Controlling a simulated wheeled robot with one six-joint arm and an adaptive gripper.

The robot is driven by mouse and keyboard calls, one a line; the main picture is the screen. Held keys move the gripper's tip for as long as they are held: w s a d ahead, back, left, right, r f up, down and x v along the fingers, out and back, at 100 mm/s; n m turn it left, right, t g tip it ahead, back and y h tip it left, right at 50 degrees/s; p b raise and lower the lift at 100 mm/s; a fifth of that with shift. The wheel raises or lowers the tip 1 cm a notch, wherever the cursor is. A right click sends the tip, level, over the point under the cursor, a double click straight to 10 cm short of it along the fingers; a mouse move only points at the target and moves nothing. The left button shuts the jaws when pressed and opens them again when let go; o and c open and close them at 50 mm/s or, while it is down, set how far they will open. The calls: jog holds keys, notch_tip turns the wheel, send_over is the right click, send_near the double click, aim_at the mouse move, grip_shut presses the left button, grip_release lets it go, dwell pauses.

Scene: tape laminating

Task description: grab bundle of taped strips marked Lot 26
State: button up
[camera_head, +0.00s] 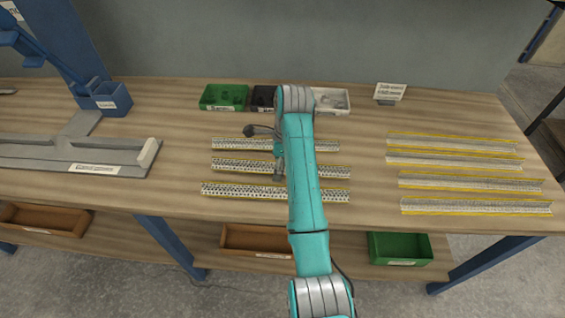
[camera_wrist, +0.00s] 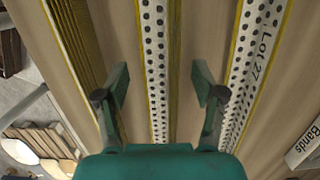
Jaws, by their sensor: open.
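Three dotted strip bundles with yellow edges lie in a row on the middle of the table: a back one (camera_head: 235,144), a middle one (camera_head: 235,165) and a front one (camera_head: 225,189). My gripper (camera_head: 279,174) is over the middle bundle, partly hidden by my arm. In the wrist view my open, empty gripper (camera_wrist: 159,85) has its fingers on either side of a dotted bundle (camera_wrist: 155,45), whose visible part bears no readable mark. The bundle to its right (camera_wrist: 255,45) reads "Lot 27". I cannot read "Lot 26" anywhere.
Several plainer strips (camera_head: 475,184) lie at the right of the table (camera_head: 365,110). Green (camera_head: 224,97), black (camera_head: 263,97) and white (camera_head: 331,101) bins stand behind the bundles. A grey fixture (camera_head: 75,152) is at the left. A small sign (camera_head: 390,91) stands at the back.

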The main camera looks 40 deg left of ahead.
grip_shut()
jog(key=shift+w+r, duration=0.1)
dwell(0.3)
